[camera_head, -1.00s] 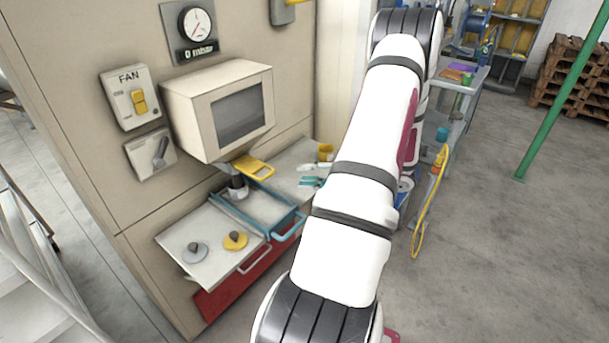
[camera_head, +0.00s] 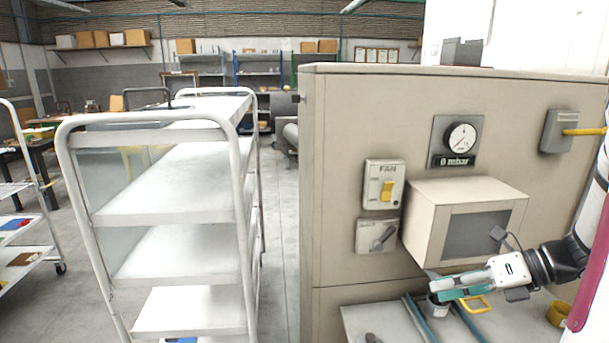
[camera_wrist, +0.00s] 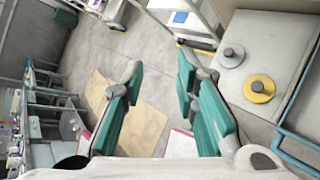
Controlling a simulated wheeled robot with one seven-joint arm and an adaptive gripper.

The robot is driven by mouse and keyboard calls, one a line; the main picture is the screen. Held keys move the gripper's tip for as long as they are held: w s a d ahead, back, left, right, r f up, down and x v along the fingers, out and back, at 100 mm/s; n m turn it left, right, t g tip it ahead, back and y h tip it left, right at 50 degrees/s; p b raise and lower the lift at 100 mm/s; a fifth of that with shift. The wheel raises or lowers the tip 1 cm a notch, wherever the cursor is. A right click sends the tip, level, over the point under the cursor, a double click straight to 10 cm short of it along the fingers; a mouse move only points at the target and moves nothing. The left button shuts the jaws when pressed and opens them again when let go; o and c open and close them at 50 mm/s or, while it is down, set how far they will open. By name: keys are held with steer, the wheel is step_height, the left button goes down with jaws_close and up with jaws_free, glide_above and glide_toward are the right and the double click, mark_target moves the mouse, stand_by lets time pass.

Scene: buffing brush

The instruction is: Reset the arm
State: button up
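My gripper (camera_head: 445,288) is at the lower right in the head view, pointing left, in front of the machine's boxy housing. In the wrist view its teal-padded fingers (camera_wrist: 160,78) are spread apart with nothing between them. A grey knobbed disc (camera_wrist: 231,56) and a yellow knobbed disc (camera_wrist: 259,88) lie on the pale tray at the right of the wrist view, apart from the fingers.
A white shelf trolley (camera_head: 170,190) stands to the left. A strip of floor (camera_head: 285,240) between them is clear.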

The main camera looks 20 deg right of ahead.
steer(key=s+a+r+n+g+h, duration=0.1)
steer(key=a+r+n+g, duration=0.1)
steer(key=a+n, duration=0.3)
steer(key=s+a+r+n+g+h+p, duration=0.1)
steer(key=a+r+n+g, duration=0.15)
steer(key=a+n, duration=0.3)
steer(key=s+a+r+n+g, duration=0.1)
steer(key=a+r+n, duration=0.2)
steer(key=a+n, duration=0.25)
steer(key=s+a+r+n+t+h, duration=0.1)
steer(key=s+a+r+n+h, duration=0.1)
steer(key=n, duration=0.8)
steer(key=s+a+r+n+t+h+p, duration=0.1)
steer(key=s+a+r+n+h, duration=0.2)
steer(key=s+n, duration=0.4)
steer(key=a+n+h, duration=0.1)
steer(key=a+n, duration=0.1)
steer(key=n, duration=0.1)
steer(key=shift+s+a+r+h, duration=0.25)
steer(key=shift+a+h, duration=0.1)
steer(key=shift+h, duration=0.05)
